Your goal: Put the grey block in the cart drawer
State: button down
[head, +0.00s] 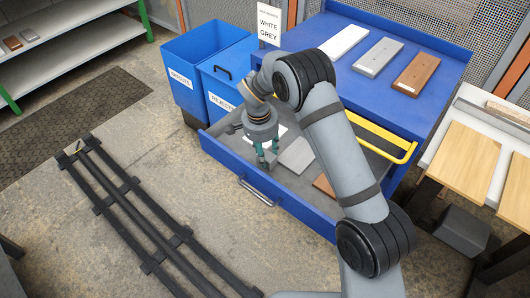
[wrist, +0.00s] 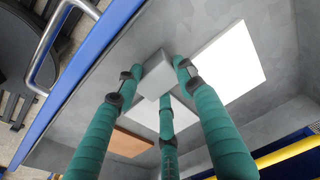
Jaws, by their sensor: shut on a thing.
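The grey block (wrist: 158,76) is a small cube held between the green fingers of my gripper (wrist: 155,88) in the wrist view. In the head view my gripper (head: 266,160) points down inside the open cart drawer (head: 290,204), toward its left part. The fingers hide most of the block there. I cannot tell whether the block touches the drawer floor. The drawer also holds a white board (wrist: 230,62), a light grey board (head: 297,155) and a brown board (head: 321,184), close beside and below the block.
The blue cart top (head: 345,85) carries white, grey and brown boards behind my arm. A yellow handle (head: 400,157) runs along its edge. Blue bins (head: 188,90) stand left of the drawer. A table with wooden boards (head: 465,160) stands right. A black rail track (head: 130,215) lies on the floor.

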jog(key=c, duration=1.1)
grip_release()
jog(key=shift+f, duration=0.1)
notch_tip(320, 180, up, 12)
jog(key=s+p, duration=0.1)
jog(key=p, duration=0.1)
jog(key=shift+s+a, duration=0.2)
jog(key=shift+a, duration=0.25)
